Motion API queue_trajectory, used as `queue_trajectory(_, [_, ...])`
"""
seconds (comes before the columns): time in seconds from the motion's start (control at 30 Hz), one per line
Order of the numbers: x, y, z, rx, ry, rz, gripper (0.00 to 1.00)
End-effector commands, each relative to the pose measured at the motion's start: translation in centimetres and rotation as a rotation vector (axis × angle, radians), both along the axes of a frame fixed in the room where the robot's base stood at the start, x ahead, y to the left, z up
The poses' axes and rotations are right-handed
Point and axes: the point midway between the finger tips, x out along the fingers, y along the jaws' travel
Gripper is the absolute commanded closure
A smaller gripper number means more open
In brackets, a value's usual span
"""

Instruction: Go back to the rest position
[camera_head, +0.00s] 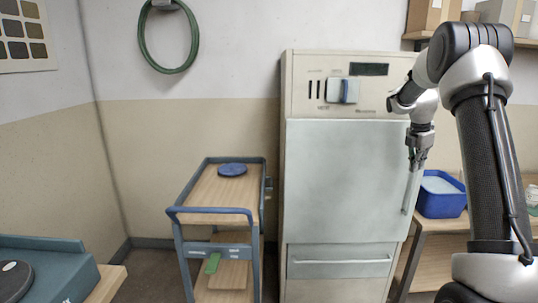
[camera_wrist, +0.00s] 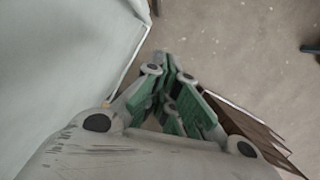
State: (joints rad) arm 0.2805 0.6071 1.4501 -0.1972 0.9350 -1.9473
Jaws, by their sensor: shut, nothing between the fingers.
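My gripper (camera_head: 416,163) hangs pointing down in front of the right side of the large cream cabinet, near the long vertical handle of its pale door. My arm is raised and bent at the right of the head view. In the wrist view my gripper (camera_wrist: 168,62) has its green-padded fingers together at the tips, with nothing between them. The cabinet (camera_head: 340,180) stands upright with its door closed, and its pale side shows at the left of the wrist view (camera_wrist: 60,60).
A blue-framed cart (camera_head: 212,217) with a blue disc (camera_head: 232,170) on top stands left of the cabinet. A blue tub (camera_head: 441,199) stands on a wooden table at the right. A teal device (camera_head: 50,262) is at the lower left. Bare floor (camera_wrist: 235,45) shows below my gripper.

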Motion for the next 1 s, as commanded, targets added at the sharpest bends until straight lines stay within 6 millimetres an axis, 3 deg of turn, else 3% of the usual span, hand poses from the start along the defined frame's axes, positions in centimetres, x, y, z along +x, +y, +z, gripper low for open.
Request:
queue_trajectory(0.1, [-3.1,1.3,-3.2,0.064,0.016,-0.352,1.00])
queue_trajectory(0.17, [-5.3,2.2,-3.5,0.088,0.015,-0.544,1.00])
queue_trajectory(0.27, [-9.4,4.5,-2.3,0.118,-0.004,-0.860,1.00])
queue_trajectory(0.5, [-21.7,12.0,3.8,0.188,-0.103,-1.520,1.00])
queue_trajectory(0.63, [-28.0,15.3,6.0,0.241,-0.155,-1.731,1.00])
queue_trajectory(0.8, [-35.5,18.7,7.3,0.333,-0.214,-1.847,1.00])
queue_trajectory(0.9, [-38.8,20.0,7.6,0.394,-0.247,-1.818,1.00])
queue_trajectory(1.0, [-40.7,20.8,8.1,0.458,-0.289,-1.778,1.00])
